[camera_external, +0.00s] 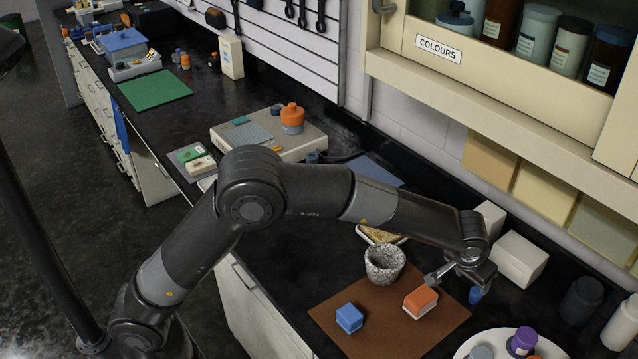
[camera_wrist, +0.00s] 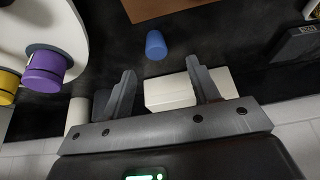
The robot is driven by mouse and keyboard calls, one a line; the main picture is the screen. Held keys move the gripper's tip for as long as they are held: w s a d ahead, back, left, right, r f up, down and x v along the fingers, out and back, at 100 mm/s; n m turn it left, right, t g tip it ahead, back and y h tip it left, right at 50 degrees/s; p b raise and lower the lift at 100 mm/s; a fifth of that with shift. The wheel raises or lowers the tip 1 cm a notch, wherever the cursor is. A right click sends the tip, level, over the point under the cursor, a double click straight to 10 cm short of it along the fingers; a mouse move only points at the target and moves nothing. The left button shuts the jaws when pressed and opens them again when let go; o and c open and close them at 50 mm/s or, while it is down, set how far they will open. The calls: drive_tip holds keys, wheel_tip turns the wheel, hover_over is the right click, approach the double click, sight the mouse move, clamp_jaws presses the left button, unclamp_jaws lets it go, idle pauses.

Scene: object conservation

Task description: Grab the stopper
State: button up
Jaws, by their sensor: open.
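The likely stopper is a small blue tapered cylinder (camera_external: 475,296) on the dark bench, just off the right edge of the brown mat. In the wrist view the blue stopper (camera_wrist: 156,45) lies past the fingertips, roughly in line with the gap between them, with dark bench around it. My gripper (camera_external: 455,283) hangs above the bench close to the stopper and partly overlaps it in the external view. In the wrist view my gripper (camera_wrist: 161,70) has its two fingers spread apart with nothing held between them.
The brown mat (camera_external: 340,313) bears a blue block (camera_external: 349,318), an orange-and-white block (camera_external: 420,302) and a speckled mortar (camera_external: 384,264). White boxes (camera_external: 519,260) stand behind my gripper. A round white tray (camera_external: 549,349) with a purple-capped jar (camera_external: 523,341) is at front right.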

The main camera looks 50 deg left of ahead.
sight(478, 291)
drive_tip(key=x, duration=0.3)
drive_tip(key=shift+w+f, duration=0.15)
drive_tip(key=shift+f, duration=0.25)
drive_tip(key=shift+w+d+x, duration=0.1)
drive_tip(key=shift+d+x, duration=0.1)
drive_tip(key=shift+x, duration=1.1)
drive_tip(key=shift+w+d+x, duration=0.15)
drive_tip(key=shift+d+x, duration=0.05)
drive_tip(key=shift+x, duration=1.05)
drive_tip(key=shift+r, duration=0.1)
drive_tip(key=shift+c, duration=0.2)
drive_tip(key=c, duration=1)
drive_tip(key=shift+o, duration=0.2)
drive_tip(key=shift+r, duration=0.1)
